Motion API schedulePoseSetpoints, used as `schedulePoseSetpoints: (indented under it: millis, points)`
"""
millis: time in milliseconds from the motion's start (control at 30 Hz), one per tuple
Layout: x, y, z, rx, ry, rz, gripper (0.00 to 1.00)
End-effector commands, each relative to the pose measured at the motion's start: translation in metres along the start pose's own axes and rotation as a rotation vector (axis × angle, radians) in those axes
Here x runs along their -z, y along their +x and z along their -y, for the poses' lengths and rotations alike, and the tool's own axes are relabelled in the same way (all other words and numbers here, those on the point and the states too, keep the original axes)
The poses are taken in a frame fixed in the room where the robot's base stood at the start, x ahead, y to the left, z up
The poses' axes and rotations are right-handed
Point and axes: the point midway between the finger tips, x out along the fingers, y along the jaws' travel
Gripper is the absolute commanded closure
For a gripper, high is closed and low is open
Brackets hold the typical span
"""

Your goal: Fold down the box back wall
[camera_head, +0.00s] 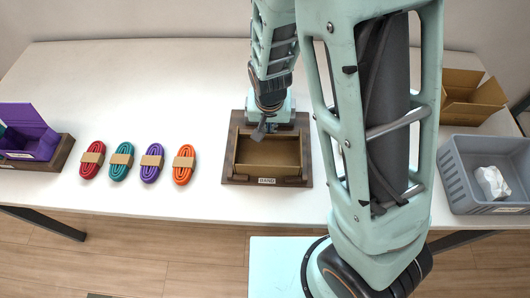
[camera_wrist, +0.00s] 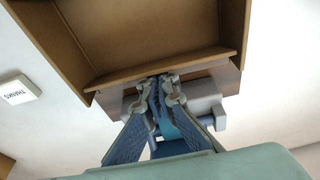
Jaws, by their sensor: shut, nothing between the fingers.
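The brown open-topped box (camera_head: 268,152) sits on a dark wooden base (camera_head: 229,165) near the middle of the table, with a small label on its front. My gripper (camera_head: 262,131) is at the box's back edge, partly hidden by my own wrist. In the wrist view, my gripper (camera_wrist: 164,84) has its fingertips together and empty, close against the edge of a cardboard wall (camera_wrist: 155,68). I cannot tell if they touch it. The box interior (camera_wrist: 150,35) shows beyond that edge. Much of the back wall is hidden in the head view.
Several cord bundles, including an orange one (camera_head: 184,165), lie left of the box. A purple box (camera_head: 30,130) stands at far left. A grey crate (camera_head: 462,180) with a white lump and another cardboard box (camera_head: 470,97) are at right. A white THANKS tile (camera_wrist: 18,90) lies nearby.

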Motion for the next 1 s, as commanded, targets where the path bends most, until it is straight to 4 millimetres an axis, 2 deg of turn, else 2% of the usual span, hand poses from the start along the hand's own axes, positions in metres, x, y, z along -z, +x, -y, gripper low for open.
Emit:
schedulePoseSetpoints:
  millis: [200,500,800,1000]
  points:
    - [-0.01,-0.001,0.0,0.0,-0.001,0.001,1.0]
    - [-0.011,-0.001,0.0,0.0,0.0,0.0,1.0]
    - [-0.023,0.002,0.0,0.0,-0.001,0.001,1.0]
    - [-0.023,0.002,0.0,0.0,0.0,0.0,1.0]
